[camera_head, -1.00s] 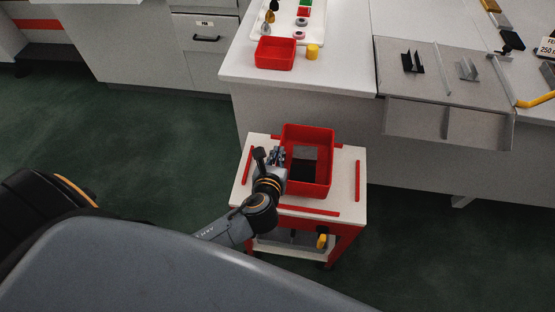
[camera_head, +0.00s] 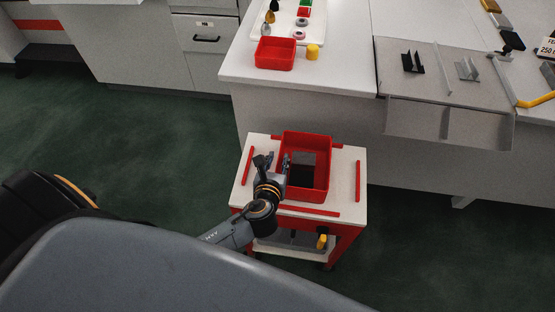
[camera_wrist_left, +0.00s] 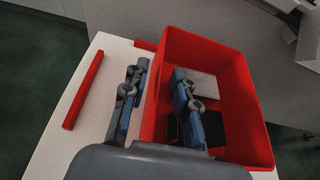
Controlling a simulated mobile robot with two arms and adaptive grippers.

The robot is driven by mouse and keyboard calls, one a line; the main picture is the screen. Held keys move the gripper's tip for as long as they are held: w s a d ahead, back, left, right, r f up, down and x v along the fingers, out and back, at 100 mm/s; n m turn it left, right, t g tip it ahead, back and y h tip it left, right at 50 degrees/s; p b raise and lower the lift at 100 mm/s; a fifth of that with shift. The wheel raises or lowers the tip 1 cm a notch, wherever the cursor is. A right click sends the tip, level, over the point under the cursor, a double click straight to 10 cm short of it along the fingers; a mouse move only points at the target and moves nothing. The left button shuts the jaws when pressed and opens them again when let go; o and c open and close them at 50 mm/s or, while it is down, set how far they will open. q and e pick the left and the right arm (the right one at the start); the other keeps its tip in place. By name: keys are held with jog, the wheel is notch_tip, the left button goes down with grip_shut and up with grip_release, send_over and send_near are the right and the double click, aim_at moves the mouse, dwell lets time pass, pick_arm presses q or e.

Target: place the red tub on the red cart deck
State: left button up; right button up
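The red tub (camera_head: 306,150) stands upright on the white top of the red cart (camera_head: 347,178), between the red edge strips. Its floor shows a pale patch and a dark patch. My left gripper (camera_head: 273,160) is at the tub's left wall. In the left wrist view the two fingers (camera_wrist_left: 158,105) are spread, one outside and one inside the tub (camera_wrist_left: 240,110), with the wall between them and gaps visible. My right gripper is in neither view.
A smaller red bin (camera_head: 275,54) and a yellow cylinder (camera_head: 312,52) stand on the white counter (camera_head: 340,75) behind the cart. A grey angled tray (camera_head: 445,118) juts out at the right. The cart's lower shelf holds a yellow item (camera_head: 322,242). Green floor is clear at left.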

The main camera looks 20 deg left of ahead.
pick_arm(q)
jog(key=shift+r, duration=0.1)
jog(key=v, duration=1.2)
